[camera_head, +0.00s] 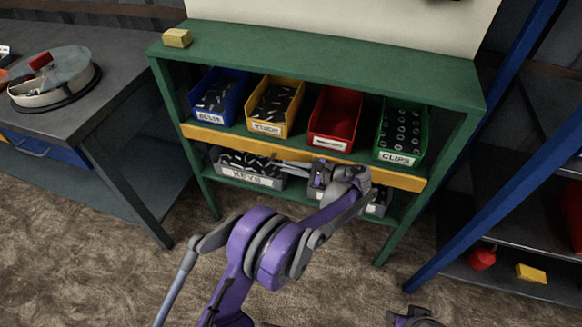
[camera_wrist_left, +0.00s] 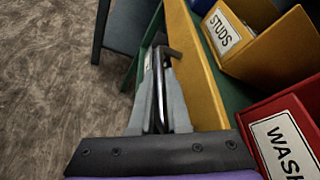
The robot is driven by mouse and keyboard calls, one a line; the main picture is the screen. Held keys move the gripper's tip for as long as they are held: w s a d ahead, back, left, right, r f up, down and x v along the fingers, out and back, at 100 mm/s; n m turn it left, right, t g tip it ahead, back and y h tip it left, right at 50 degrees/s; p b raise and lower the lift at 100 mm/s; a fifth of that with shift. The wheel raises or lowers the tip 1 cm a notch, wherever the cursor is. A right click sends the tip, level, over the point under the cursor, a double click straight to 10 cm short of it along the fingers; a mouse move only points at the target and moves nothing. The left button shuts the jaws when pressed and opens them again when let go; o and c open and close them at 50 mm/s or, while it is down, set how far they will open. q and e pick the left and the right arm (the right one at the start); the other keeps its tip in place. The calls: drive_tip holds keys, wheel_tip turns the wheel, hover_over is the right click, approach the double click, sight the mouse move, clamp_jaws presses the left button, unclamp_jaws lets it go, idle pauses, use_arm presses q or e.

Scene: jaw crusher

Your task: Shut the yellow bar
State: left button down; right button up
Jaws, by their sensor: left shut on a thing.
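The yellow bar (camera_head: 218,138) runs across the front of the green shelf unit (camera_head: 330,57), just below the upper row of bins. It also shows in the left wrist view (camera_wrist_left: 193,62), as a long yellow face beside my fingers. My left gripper (camera_head: 277,163) is in front of the bar near its middle, pointing left. In the left wrist view my left gripper (camera_wrist_left: 160,100) is shut on a thin metal handle (camera_wrist_left: 162,88) next to the bar's front. How the handle joins the bar is partly hidden by the fingers. My right gripper's fingers are not seen.
Blue, yellow (camera_head: 275,106), red (camera_head: 335,117) and green bins stand above the bar. A grey bin (camera_head: 250,170) labelled KEYS sits below. A workbench (camera_head: 110,88) is at left; a blue-framed rack (camera_head: 497,160) is close at right.

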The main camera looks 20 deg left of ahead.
use_arm(q)
drive_tip(key=c, duration=0.9)
unclamp_jaws()
drive_tip(key=p+v, duration=0.1)
drive_tip(key=v, duration=1)
drive_tip(key=shift+a, duration=0.15)
